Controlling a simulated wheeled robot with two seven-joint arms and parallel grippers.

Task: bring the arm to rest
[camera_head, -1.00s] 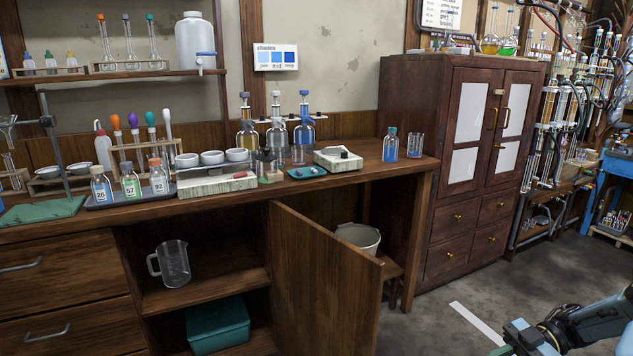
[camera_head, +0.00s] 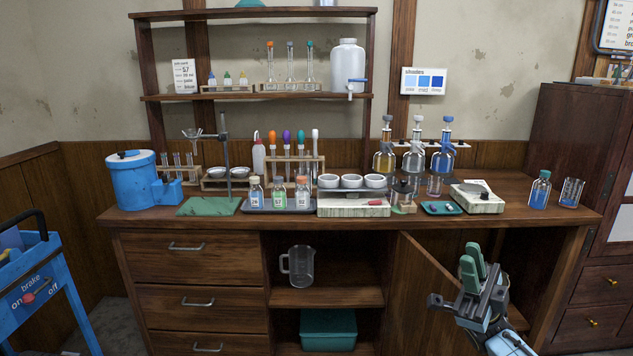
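My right gripper (camera_head: 473,268) is in view at the lower right, in front of the open cupboard door (camera_head: 428,295) of the wooden bench. Its two green fingers point up and lie close together. Nothing shows between them, and the angle hides whether any gap is left. My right arm comes in from the bottom edge. My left gripper and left arm are out of view.
The bench top (camera_head: 150,218) carries glass bottles, a blue tub (camera_head: 135,180), a stand and a white hotplate (camera_head: 477,200). A blue cart (camera_head: 38,285) stands at left.

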